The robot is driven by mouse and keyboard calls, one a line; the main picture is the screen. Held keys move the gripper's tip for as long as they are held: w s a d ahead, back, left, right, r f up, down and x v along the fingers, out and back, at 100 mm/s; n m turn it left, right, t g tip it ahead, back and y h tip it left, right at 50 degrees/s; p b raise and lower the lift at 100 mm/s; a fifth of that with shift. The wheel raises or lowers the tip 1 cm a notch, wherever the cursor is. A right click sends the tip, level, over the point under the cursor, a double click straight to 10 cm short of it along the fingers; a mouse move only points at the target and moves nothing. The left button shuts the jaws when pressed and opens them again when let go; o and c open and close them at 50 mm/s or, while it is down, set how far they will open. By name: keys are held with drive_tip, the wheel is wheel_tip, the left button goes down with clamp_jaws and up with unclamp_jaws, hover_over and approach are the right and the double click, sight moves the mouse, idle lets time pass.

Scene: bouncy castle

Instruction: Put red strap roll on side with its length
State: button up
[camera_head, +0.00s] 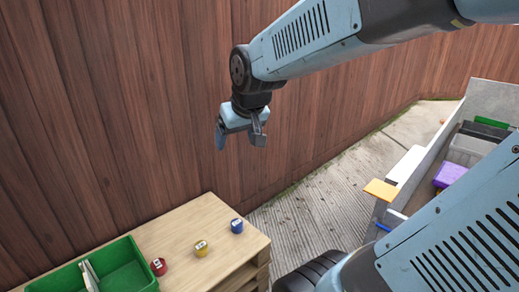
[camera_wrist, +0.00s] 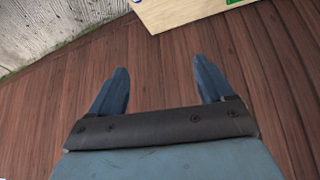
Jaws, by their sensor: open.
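A red strap roll (camera_head: 158,266) stands on the wooden pallet table (camera_head: 185,232) at the lower left of the head view, beside the green crate's right end. A yellow roll (camera_head: 201,248) and a blue roll (camera_head: 237,226) stand in a row to its right, each with a pale label on top. My gripper (camera_head: 241,137) is open and empty, high above and beyond the table, in front of the wooden fence. In the wrist view my gripper (camera_wrist: 160,88) shows two blue fingers wide apart with nothing between them. The red roll is not visible there.
A green divided crate (camera_head: 125,268) sits on the table's left part, with a pale item in it. The wooden fence (camera_head: 120,110) runs behind. At right stands a grey trailer-like bin (camera_head: 490,97) with boxes. Paved ground (camera_head: 330,205) lies between.

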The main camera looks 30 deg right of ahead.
drive_tip(key=s+r, duration=0.1)
drive_tip(key=s, duration=0.9)
drive_tip(key=shift+s+r+m+g, duration=0.2)
drive_tip(key=shift+r+m+g, duration=0.1)
drive_tip(key=shift+g, duration=0.1)
drive_tip(key=shift+s+d, duration=0.1)
drive_tip(key=shift+s, duration=0.25)
drive_tip(key=shift+c, duration=0.7)
